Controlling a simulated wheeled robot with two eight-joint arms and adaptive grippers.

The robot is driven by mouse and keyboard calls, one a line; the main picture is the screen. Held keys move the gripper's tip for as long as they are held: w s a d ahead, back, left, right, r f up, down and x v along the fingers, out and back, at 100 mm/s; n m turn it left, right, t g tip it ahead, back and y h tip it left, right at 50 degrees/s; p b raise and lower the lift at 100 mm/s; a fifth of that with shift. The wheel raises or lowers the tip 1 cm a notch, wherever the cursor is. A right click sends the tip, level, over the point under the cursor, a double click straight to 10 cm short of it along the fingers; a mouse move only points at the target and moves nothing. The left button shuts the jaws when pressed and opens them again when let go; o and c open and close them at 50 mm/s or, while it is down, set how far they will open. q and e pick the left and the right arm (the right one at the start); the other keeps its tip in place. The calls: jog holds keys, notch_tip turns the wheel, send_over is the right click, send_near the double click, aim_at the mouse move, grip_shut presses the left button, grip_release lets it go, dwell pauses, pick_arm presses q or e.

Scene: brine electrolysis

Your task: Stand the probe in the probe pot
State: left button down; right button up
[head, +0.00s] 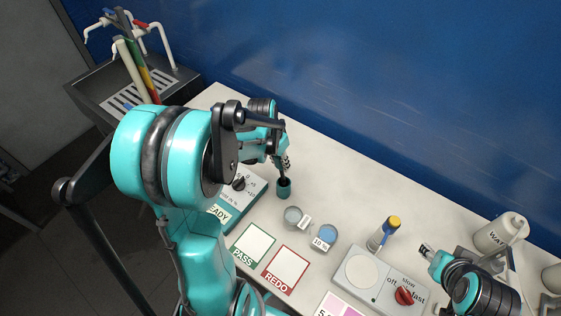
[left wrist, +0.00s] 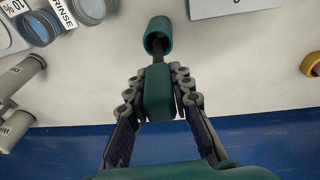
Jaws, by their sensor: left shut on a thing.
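The probe (left wrist: 158,95) has a teal handle and a dark thin shaft. My left gripper (left wrist: 160,88) is shut on the handle, with a finger on each side. The probe pot (left wrist: 158,30) is a small teal cup; in the head view it stands upright on the table (head: 284,190). The shaft's lower end is at the pot's mouth and appears to be inside it; how deep is hidden. In the head view my left gripper (head: 284,160) is just above the pot. My right gripper (head: 427,251) is at the lower right, apart from these; its finger opening is unclear.
Near the pot are a meter box (head: 238,199), a grey rinse cup (head: 292,216) and a blue 10 % cup (head: 327,234). PASS (head: 254,243) and REDO (head: 286,268) cards lie in front. A stirrer with a red knob (head: 362,272) and a water bottle (head: 497,235) are right.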

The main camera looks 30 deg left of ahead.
aim_at(276, 157)
pick_arm(q)
jog(key=shift+s+b+x, duration=0.2)
jog(key=shift+b+x, duration=0.75)
jog(key=shift+x, duration=0.25)
jog(key=shift+s+b+x, duration=0.2)
jog(key=shift+b+x, duration=0.75)
jog(key=shift+x, duration=0.25)
jog(key=shift+w+a+f, duration=0.1)
jog(key=shift+a, duration=0.1)
jog(key=c, duration=1.3)
grip_release()
jog(key=v, duration=1.2)
jog(key=shift+d, duration=0.1)
